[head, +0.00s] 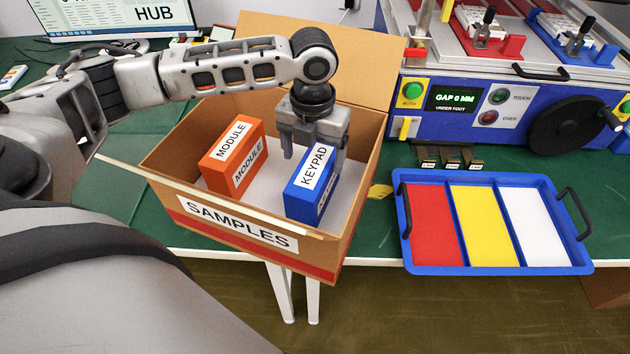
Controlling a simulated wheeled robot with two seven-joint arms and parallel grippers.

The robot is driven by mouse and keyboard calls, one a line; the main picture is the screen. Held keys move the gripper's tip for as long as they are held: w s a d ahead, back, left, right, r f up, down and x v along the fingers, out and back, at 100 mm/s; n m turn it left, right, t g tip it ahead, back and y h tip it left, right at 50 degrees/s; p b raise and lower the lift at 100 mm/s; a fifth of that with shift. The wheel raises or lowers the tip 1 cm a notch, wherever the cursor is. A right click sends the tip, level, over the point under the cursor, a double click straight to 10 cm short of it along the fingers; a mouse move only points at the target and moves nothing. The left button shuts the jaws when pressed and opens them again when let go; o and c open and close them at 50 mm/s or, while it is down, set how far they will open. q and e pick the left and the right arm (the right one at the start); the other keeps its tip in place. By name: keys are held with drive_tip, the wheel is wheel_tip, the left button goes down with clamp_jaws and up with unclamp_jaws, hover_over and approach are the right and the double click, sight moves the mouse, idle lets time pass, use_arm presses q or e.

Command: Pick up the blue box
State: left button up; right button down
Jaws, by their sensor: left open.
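The blue box (298,197), labelled KEYPAD, stands upright in the right part of an open cardboard carton (178,208) marked SAMPLES. My left gripper (313,163) points down into the carton at the blue box. Its fingers are apart, one at the near left of the box's top and one at its right side. I cannot tell whether they touch the box. Part of the box's right side is hidden by a finger. My right gripper is not in view.
An orange MODULE box (234,160) stands in the carton's left part. A blue tray (401,232) with red, yellow and white compartments lies right of the carton at the table's front edge. A blue test machine (462,124) stands behind the tray. The carton's back flap stands up.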

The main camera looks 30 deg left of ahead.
sight(315, 165)
use_arm(q)
drive_tip(key=shift+w+d+f+p, duration=0.1)
drive_tip(key=shift+f+p, duration=0.1)
drive_tip(key=shift+f, duration=1.25)
drive_tip(key=shift+d+f+p, duration=0.1)
drive_tip(key=shift+f+p, duration=0.1)
drive_tip(key=shift+f, duration=1.25)
drive_tip(key=shift+r, duration=0.1)
drive_tip(key=c, duration=1.2)
